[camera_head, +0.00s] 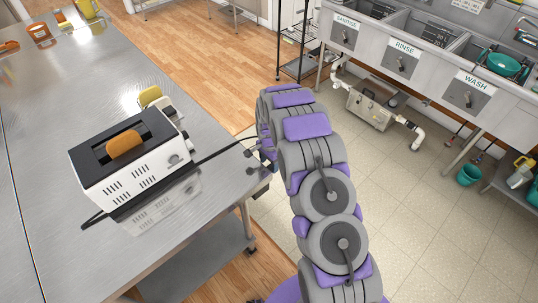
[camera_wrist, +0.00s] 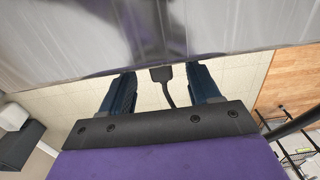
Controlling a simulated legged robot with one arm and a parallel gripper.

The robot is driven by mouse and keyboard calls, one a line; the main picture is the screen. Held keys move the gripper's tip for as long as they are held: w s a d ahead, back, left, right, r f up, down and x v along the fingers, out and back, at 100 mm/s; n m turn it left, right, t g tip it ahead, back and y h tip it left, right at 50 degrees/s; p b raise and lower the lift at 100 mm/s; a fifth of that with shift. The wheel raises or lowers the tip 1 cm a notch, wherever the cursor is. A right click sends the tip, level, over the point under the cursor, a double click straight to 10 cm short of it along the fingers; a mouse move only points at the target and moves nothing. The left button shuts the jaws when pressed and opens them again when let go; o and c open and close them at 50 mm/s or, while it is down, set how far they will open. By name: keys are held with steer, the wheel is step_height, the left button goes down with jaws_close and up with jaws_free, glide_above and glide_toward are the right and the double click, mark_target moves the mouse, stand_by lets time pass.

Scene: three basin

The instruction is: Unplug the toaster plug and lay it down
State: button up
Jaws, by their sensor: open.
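The toaster (camera_head: 140,165), white with a black top, stands on the steel table with a bread slice (camera_head: 125,143) in its slot. A black cord (camera_head: 222,149) runs from its right side to the table's right edge, where my arm hides its end. In the wrist view the black plug (camera_wrist: 161,74) sits against the steel surface, its cord trailing off toward my wrist. My gripper (camera_wrist: 161,84) is open, with one dark blue finger on each side of the plug and a visible gap to both. The plug's prongs and any socket are not visible.

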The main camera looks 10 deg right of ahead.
mark_target(269, 167)
steer(key=shift+f, duration=1.75)
steer(key=shift+c, duration=0.3)
jaws_close()
